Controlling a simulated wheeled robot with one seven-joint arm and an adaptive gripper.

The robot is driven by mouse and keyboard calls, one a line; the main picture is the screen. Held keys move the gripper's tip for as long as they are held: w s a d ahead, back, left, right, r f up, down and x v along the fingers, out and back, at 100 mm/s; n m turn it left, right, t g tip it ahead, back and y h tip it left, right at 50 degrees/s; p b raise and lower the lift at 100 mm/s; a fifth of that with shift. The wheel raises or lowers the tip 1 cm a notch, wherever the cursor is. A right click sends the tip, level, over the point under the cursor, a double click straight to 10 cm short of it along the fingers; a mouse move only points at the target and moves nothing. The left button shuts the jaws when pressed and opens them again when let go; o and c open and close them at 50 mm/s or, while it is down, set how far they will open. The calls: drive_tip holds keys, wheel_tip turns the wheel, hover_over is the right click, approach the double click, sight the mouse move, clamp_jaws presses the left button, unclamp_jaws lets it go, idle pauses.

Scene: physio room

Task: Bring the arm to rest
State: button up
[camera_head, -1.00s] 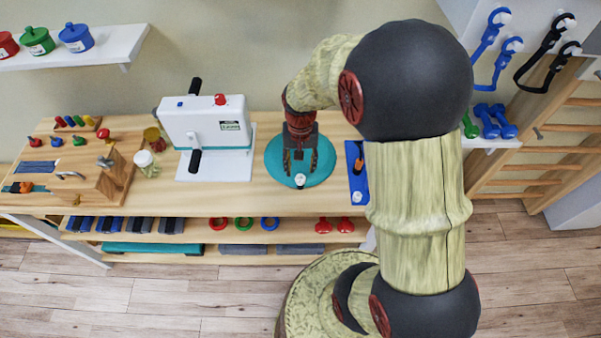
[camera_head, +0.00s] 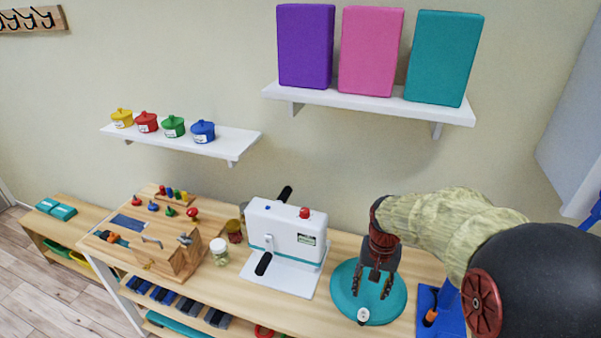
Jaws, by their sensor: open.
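My gripper (camera_head: 374,284) points down over a round teal disc (camera_head: 345,301) on the wooden bench. Its two fingers are apart with nothing between them. Whether the fingertips touch the disc I cannot tell. A small white knob (camera_head: 363,315) shows at the disc's near edge, just in front of the fingers. My arm reaches in from the right of the picture.
A white machine (camera_head: 290,235) with black handles stands left of the disc. A blue tray (camera_head: 424,298) sits to its right, partly behind my arm. A lidded jar (camera_head: 219,251) and a wooden box (camera_head: 170,255) stand farther left. Shelves with pots and coloured blocks (camera_head: 370,52) are above.

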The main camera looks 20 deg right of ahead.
drive_tip(key=s+a+r+n+t, duration=0.2)
drive_tip(key=s+a+r, duration=0.4)
drive_tip(key=r, duration=0.3)
drive_tip(key=s+a+r+n+t, duration=0.3)
drive_tip(key=s+a+r, duration=0.3)
drive_tip(key=r, duration=0.3)
drive_tip(key=shift+s+n, duration=0.7)
drive_tip(key=shift+n, duration=0.2)
drive_tip(key=shift+a, duration=0.1)
